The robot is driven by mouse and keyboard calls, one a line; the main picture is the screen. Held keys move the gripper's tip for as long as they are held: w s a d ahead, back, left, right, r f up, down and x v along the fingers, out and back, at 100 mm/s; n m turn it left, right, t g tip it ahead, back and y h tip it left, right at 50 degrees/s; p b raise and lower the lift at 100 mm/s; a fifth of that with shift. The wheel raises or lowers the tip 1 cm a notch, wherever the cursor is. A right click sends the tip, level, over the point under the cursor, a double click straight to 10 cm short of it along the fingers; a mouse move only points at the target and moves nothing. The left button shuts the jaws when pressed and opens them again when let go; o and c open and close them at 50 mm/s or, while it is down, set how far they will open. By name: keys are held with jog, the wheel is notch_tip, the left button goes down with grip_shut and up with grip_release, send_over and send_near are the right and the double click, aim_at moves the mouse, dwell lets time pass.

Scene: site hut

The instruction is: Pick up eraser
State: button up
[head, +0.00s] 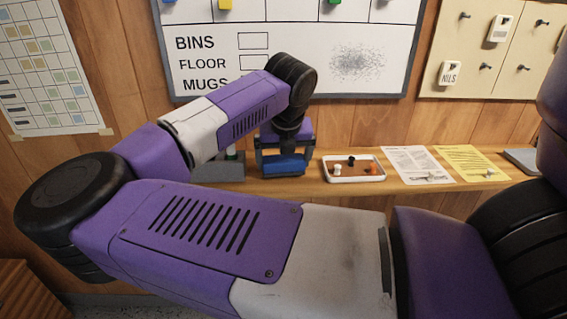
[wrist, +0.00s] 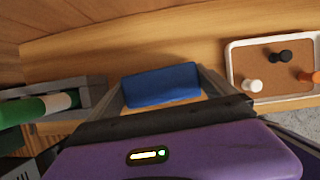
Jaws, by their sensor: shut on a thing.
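The eraser is a blue block. In the wrist view the eraser (wrist: 162,84) lies between the two grey fingers of my gripper (wrist: 165,98). In the head view the blue eraser (head: 284,164) shows between the fingers of my gripper (head: 284,168), at the wooden shelf below the whiteboard. The gripper is shut on it. Whether the eraser touches the shelf or is just above it, I cannot tell.
The wooden shelf (head: 455,190) runs under the whiteboard (head: 300,60). A grey holder (wrist: 92,92) with a green and white marker (wrist: 60,103) is left of the gripper. A white-rimmed cork tray (head: 352,179) with several pins is to the right, then papers (head: 415,163).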

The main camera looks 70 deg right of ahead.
aim_at(283, 158)
notch_tip(283, 158, up, 19)
jog(key=shift+r+p, duration=0.15)
jog(key=shift+p, duration=0.3)
